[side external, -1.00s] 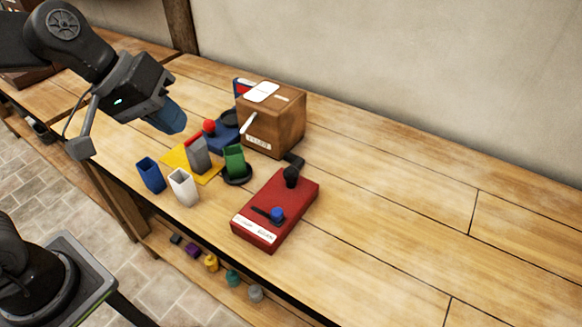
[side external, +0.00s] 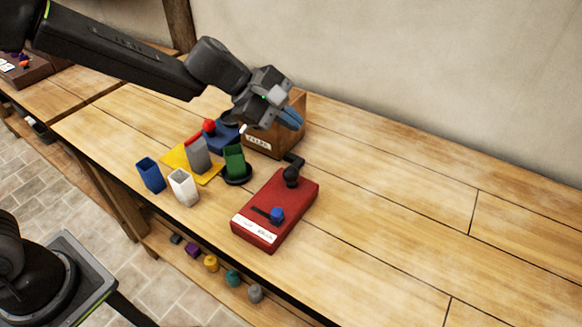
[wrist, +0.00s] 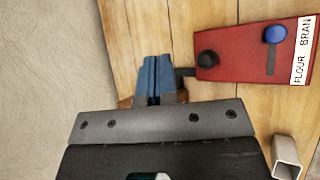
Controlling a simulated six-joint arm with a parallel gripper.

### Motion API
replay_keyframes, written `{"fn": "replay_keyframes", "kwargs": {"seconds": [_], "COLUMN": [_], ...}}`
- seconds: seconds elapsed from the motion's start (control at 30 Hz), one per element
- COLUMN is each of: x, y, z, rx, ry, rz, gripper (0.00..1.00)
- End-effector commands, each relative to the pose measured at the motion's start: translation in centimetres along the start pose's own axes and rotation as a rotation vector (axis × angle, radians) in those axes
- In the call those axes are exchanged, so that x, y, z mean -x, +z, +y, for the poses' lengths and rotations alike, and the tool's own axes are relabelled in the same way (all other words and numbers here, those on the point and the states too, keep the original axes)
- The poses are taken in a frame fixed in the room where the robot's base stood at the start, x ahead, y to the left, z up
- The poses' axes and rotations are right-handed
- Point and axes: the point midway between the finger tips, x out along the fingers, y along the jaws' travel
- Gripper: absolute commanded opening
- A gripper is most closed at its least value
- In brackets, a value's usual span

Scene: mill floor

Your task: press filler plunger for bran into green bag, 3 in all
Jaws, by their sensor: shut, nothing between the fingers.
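The red filler (side external: 270,215) stands on the bench with a black round plunger knob (side external: 291,175) at its far end and a blue slider knob (side external: 277,214) near its label. The wrist view shows the filler (wrist: 240,65), its black knob (wrist: 207,58), and the blue knob (wrist: 276,34) at the end of the slot by BRAN. The green bag (side external: 234,160) stands upright on a round black base (side external: 240,179), just left of the filler's black spout. My gripper (side external: 291,117), with blue fingers, is shut and empty. It is above the wooden box, up and behind the plunger knob, apart from it.
The wooden box (side external: 262,144) is partly hidden behind my gripper. The bench right of the filler is clear.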

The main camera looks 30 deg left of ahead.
Motion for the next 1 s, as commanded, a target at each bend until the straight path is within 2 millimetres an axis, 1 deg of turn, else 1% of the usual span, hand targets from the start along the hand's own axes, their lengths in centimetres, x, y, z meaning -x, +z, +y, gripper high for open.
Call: {"fn": "replay_keyframes", "kwargs": {"seconds": [0.27,0.8,1.0], "x": [-0.4,-5.0,-5.9], "y": [-0.3,-3.6,-4.3], "z": [-0.3,-3.8,-4.4], "rx": [-0.001,-0.002,-0.003], "ry": [-0.003,-0.005,-0.002], "rz": [-0.001,-0.001,0.0], "gripper": [0.0,0.0,0.0]}}
